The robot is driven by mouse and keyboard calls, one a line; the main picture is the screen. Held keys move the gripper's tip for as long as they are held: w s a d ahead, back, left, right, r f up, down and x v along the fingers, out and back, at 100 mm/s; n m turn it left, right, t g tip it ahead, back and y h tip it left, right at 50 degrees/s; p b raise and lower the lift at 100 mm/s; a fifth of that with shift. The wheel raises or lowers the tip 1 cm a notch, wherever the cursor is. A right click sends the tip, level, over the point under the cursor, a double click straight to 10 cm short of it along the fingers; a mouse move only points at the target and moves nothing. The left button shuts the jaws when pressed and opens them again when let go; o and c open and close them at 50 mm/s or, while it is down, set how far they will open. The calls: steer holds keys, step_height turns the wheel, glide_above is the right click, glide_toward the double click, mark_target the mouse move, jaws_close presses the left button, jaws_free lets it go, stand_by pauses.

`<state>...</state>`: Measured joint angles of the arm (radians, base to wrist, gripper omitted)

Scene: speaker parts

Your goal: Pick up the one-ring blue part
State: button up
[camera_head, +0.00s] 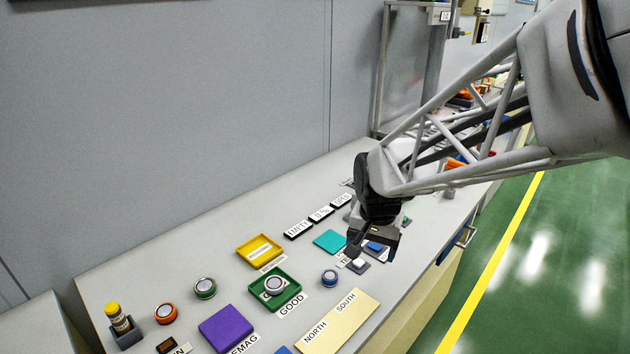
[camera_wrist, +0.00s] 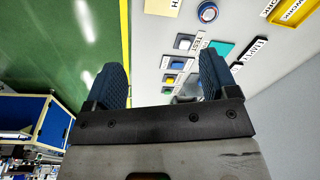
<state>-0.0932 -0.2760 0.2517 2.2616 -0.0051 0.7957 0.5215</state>
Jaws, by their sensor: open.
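The blue part (camera_head: 329,277) is a small round piece with a pale metallic top. It sits on the grey table, right of the green tray and above the NORTH/SOUTH plate in the head view. It also shows at the top of the wrist view (camera_wrist: 207,12), apart from my fingers; its ring count is too small to tell. My gripper (camera_head: 366,250) hangs over the table, right of the blue part and near the TEST label. Its two blue-padded fingers are apart and empty in the wrist view (camera_wrist: 161,75).
A green tray (camera_head: 252,290) marked GOOD holds a round part (camera_head: 274,286). Orange (camera_head: 166,313) and green (camera_head: 205,288) round parts stand to its left. A yellow tray (camera_head: 240,252), purple pad (camera_head: 226,328), teal pad (camera_head: 330,241) and beige NORTH/SOUTH plate (camera_head: 341,320) lie around.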

steer(key=w+a+f+m, duration=0.2)
steer(key=w+a+f, duration=0.2)
steer(key=w+f, duration=0.4)
steer(key=m+g, duration=0.1)
steer(key=m, duration=0.1)
glide_above(330, 275)
step_height(330, 275, down, 8)
steer(key=shift+f, duration=0.1)
steer(key=shift+f, duration=1.2)
steer(key=shift+s+f, duration=0.1)
steer(key=shift+f, duration=2.5)
steer(key=c, duration=1.2)
